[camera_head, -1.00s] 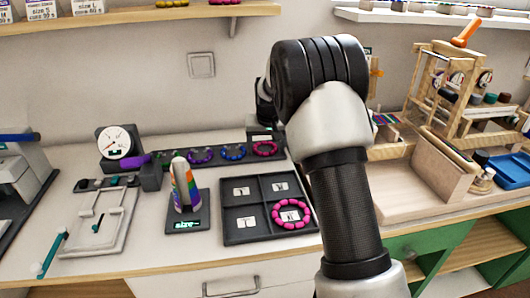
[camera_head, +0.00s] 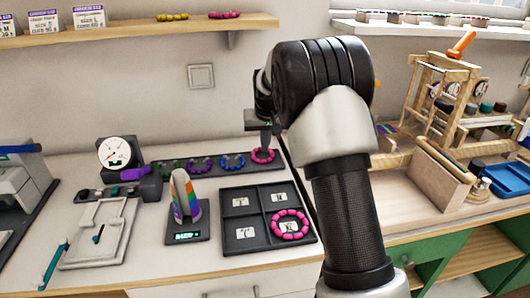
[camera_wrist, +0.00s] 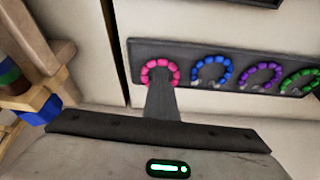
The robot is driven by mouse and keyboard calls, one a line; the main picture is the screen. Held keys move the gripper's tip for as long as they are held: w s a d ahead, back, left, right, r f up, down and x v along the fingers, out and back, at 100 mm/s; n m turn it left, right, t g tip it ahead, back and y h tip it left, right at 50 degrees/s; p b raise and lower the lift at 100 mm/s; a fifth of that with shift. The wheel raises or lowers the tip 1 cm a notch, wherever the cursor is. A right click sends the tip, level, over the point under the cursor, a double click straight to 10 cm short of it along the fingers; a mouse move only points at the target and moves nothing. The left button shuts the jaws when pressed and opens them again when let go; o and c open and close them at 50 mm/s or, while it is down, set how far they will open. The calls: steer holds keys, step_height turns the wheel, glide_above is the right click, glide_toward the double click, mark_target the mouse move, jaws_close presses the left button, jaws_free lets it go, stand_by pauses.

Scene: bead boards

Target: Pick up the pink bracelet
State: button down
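One pink bracelet (camera_head: 262,156) lies at the right end of the dark display strip at the back of the counter. It also shows in the wrist view (camera_wrist: 147,72) at the left end of the strip. A second pink bracelet (camera_head: 290,224) lies in the lower right compartment of the dark tray (camera_head: 229,246). My gripper (camera_head: 266,147) points down at the strip's pink bracelet. In the wrist view its grey finger (camera_wrist: 162,103) reaches the bracelet's near edge and covers part of it. Only one finger outline shows, so opening and contact are unclear.
Blue (camera_head: 232,161), purple and green bracelets lie along the same strip. A rainbow cone (camera_head: 185,196) on a scale stands left of the tray. A gauge (camera_head: 115,153) stands at the back left. A wooden rack (camera_head: 440,95) and blue tray (camera_head: 508,178) are at right.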

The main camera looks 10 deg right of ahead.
step_height(320, 180, up, 5)
steer(key=shift+f+p, duration=0.15)
steer(key=shift+p, duration=0.3)
steer(key=c, duration=0.5)
jaws_free()
